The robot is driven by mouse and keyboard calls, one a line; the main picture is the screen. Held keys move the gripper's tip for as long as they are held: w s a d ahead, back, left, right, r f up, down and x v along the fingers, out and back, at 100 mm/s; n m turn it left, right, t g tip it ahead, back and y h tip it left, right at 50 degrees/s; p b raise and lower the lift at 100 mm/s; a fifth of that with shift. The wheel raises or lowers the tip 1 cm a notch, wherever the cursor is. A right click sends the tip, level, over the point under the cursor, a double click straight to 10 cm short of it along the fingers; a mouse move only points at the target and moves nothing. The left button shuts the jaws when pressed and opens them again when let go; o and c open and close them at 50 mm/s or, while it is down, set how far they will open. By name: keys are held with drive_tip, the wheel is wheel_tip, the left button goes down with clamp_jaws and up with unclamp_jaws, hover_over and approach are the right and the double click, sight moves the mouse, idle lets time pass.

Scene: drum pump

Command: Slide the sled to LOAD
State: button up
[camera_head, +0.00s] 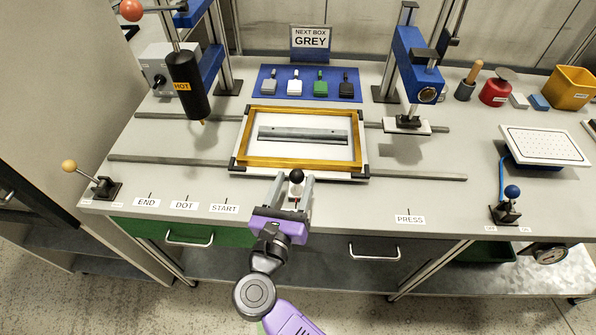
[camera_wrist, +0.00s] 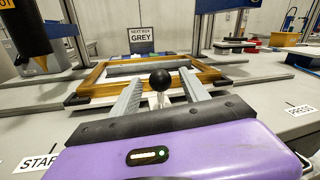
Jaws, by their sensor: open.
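The sled (camera_head: 238,171) is a white plate with a golden frame (camera_head: 300,165) and black corners on two rails, near the middle of the bench. A grey bar (camera_head: 303,135) lies inside the frame. The sled's black ball knob (camera_head: 297,176) stands at its front edge. In the wrist view the knob (camera_wrist: 160,79) is between my fingers. My gripper (camera_head: 294,186) is open, with one finger on each side of the knob; I cannot tell if either touches it. START (camera_head: 224,209) is to the left and PRESS (camera_head: 410,219) to the right. No LOAD label is readable; my arm covers part of the front edge.
A black HOT cylinder (camera_head: 187,90) hangs over the rails at left. A blue press (camera_head: 416,65) stands over them at right. A lever with an orange ball (camera_head: 69,166) is at front left, a blue-ball lever (camera_head: 512,191) at front right. A sign reads NEXT BOX GREY (camera_head: 310,40).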

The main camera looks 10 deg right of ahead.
drive_tip(key=shift+v, duration=1.25)
